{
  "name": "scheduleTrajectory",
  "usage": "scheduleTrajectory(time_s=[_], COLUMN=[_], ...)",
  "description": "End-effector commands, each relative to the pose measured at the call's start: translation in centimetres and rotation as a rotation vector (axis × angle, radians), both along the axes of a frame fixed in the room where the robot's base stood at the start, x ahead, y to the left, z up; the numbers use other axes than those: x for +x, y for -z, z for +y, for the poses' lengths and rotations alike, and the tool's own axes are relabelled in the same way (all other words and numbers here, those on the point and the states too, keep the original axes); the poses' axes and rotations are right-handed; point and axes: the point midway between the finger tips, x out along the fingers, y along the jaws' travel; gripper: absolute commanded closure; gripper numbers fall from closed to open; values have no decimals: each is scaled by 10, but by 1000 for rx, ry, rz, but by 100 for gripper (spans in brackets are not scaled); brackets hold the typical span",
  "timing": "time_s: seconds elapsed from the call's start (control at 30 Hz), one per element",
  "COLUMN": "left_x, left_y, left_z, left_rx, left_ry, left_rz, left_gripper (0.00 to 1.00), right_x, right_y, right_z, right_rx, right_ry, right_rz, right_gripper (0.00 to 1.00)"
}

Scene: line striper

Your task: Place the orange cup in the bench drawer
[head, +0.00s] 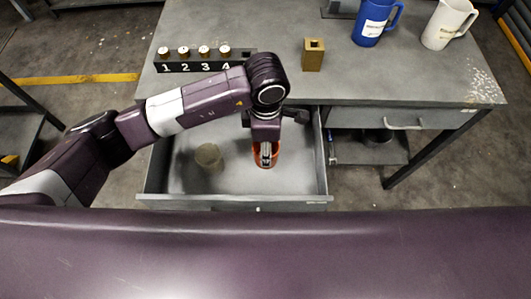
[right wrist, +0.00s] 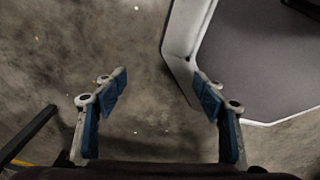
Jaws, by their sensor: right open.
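The orange cup (head: 276,158) is in the right part of the open bench drawer (head: 235,183) in the head view, at or just above its floor. My left gripper (head: 266,158) points down at the cup and hides much of it. Its fingertips overlap the cup, but whether they are closed on its wall is not clear. The drawer is pulled out from the bench's left side. My right gripper (right wrist: 160,95) is open and empty in the right wrist view, above the concrete floor.
A grey-olive round shape (head: 208,157) shows in the drawer's left part. On the bench (head: 270,82) are a numbered rack (head: 200,64), a brass block (head: 313,55), a blue mug (head: 374,24) and a white mug (head: 446,25). A closed drawer (head: 400,119) is at right.

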Motion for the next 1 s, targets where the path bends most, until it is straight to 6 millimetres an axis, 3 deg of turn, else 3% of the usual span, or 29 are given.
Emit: scheduleTrajectory(time_s=[0.27,0.5,0.9,0.93,1.0], left_x=[0,-1,1,1,0], left_y=[24,57,65,63,62], left_z=[0,0,0,0,0], left_rx=[0,0,-1,-1,-1], left_ry=[-1,-1,0,0,0], left_rz=[1,2,-2,-1,-1], left_gripper=[81,81,81,50,42], right_x=[0,0,0,0,0], right_y=[-4,-8,-3,-4,-5], right_z=[13,12,4,4,3], right_rx=[14,14,5,4,4], right_ry=[1,-1,-2,-2,-2], right_rz=[0,0,0,0,0], right_gripper=[36,36,36,36,36])
